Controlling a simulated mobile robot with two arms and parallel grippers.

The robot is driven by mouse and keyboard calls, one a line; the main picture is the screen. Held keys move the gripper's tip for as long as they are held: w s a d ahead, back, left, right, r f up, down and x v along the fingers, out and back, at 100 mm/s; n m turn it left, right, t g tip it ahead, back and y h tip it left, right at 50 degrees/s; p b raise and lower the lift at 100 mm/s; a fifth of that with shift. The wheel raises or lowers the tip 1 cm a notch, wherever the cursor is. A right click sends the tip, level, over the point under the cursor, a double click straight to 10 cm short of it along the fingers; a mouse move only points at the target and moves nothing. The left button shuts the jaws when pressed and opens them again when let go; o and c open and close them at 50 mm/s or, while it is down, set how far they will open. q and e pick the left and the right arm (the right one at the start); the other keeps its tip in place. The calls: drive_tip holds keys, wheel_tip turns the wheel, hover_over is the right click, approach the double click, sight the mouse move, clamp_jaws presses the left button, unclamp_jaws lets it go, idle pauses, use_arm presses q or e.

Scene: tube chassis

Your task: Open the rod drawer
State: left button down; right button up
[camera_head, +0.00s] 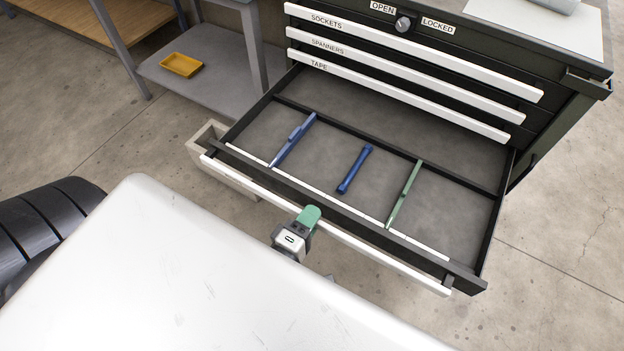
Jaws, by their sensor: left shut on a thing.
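The pulled-out drawer (375,115) of the dark tool cabinet stands well open toward me. Its white front handle bar (390,258) runs across the near edge; no label on it can be read from here. My left gripper (308,217) is shut on this handle bar near its middle, with a green fingertip over it. The right gripper is not in view.
Closed drawers labelled SOCKETS (420,51), SPANNERS (400,72) and TAPE (400,95) sit above. A knob (403,24) lies between OPEN and LOCKED. A grey shelf with a yellow tray (181,65) stands left. A pale box (207,137) is beside the drawer's left side.

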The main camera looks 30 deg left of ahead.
use_arm(q)
drive_tip(key=c, duration=0.8)
unclamp_jaws()
drive_tip(key=shift+c, duration=0.2)
drive_tip(key=shift+s, duration=0.1)
drive_tip(key=s, duration=1)
drive_tip(key=shift+s+a, duration=0.2)
drive_tip(key=shift+s, duration=0.15)
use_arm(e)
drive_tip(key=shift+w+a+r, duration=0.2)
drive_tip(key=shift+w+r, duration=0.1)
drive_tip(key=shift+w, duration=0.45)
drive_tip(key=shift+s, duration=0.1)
